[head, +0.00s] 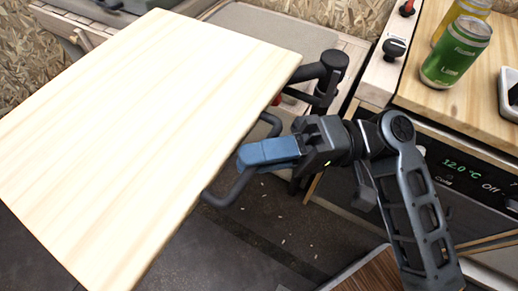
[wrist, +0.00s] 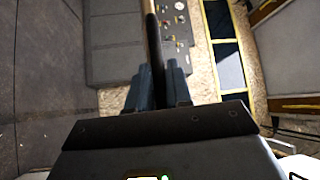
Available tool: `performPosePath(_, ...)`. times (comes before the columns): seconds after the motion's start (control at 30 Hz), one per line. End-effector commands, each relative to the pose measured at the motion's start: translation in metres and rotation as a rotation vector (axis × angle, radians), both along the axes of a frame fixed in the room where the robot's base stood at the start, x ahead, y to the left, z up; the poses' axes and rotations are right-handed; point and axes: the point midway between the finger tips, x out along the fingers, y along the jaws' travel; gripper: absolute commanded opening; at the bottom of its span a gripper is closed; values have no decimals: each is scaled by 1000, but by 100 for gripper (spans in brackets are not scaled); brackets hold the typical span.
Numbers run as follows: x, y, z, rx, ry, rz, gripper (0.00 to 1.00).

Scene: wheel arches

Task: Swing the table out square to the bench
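The table (head: 130,120) is a pale wood panel on a black swivel post (head: 331,70) at its right end, and it lies at a slant to the bench. A dark bent handle (head: 229,193) sticks out from its near right edge. My gripper (head: 250,156) reaches in from the right, its blue fingers at the handle's middle. In the wrist view the fingers (wrist: 158,90) stand close on both sides of a dark bar, which looks like the handle (wrist: 155,45). The fingers hide the gripped part.
The bench top (head: 460,95) at right holds a green can (head: 456,52), a yellow can (head: 462,12) and a white tray. A fridge front with a lit display (head: 460,168) is below. Dark floor (head: 250,235) lies open below the handle.

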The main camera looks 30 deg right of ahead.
Motion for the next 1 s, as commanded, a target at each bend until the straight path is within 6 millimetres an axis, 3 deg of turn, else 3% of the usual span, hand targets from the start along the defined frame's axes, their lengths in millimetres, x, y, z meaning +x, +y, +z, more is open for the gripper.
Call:
performPosePath(0.2, 0, 0, 0, -1, 0, -2, 39)
performPosePath(0.47, 0, -2, 0, -1, 0, -2, 39)
performPosePath(1.0, -17, -68, -9, 0, 2, -3, 39)
